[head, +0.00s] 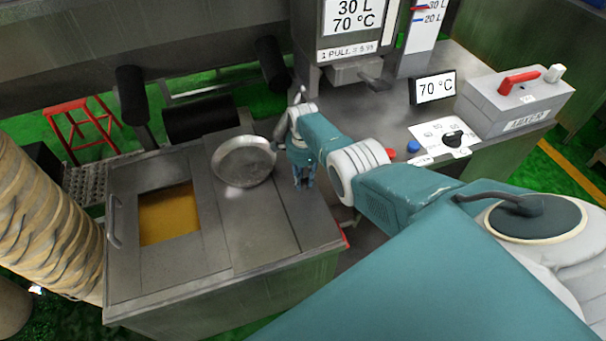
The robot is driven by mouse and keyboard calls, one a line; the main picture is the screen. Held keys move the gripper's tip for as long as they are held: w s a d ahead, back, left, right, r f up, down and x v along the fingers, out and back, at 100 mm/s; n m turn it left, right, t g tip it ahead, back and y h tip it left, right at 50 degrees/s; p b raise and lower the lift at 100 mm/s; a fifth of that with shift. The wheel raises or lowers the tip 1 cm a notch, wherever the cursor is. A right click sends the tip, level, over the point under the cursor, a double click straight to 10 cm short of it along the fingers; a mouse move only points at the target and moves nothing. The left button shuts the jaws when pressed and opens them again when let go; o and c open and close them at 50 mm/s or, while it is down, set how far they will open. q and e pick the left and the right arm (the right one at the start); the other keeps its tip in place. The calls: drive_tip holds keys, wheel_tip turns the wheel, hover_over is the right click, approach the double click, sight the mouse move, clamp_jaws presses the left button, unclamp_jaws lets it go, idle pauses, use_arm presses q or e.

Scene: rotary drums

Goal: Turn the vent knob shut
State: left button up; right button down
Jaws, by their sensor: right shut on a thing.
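My right gripper (304,182) points down over the right part of a grey steel box top (265,225), just right of a shallow round metal pan (243,162). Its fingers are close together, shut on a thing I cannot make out. I cannot pick out a vent knob with certainty; whatever is between or under the fingers is hidden at this size. A black knob (453,139) on a white marked dial plate stands on the counter at the right, apart from the gripper. My left gripper is not in view.
A square opening with yellow-brown contents (168,215) is in the box's left part, beside a bar handle (114,222). A blue button (413,146), a 70 °C display (434,88) and a grey box with a red lever (519,82) stand right. A red stool (83,125) stands behind.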

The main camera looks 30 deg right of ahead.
sight(305, 184)
drive_tip(key=shift+s+d, duration=0.1)
drive_tip(key=shift+s, duration=0.1)
drive_tip(key=c, duration=1.3)
unclamp_jaws()
drive_tip(key=shift+c, duration=0.2)
drive_tip(key=shift+r, duration=0.1)
drive_tip(key=shift+w+r, duration=0.2)
drive_tip(key=shift+r, duration=0.25)
wheel_tip(305, 184, up, 11)
drive_tip(key=shift+s, duration=0.2)
drive_tip(key=shift+f, duration=0.1)
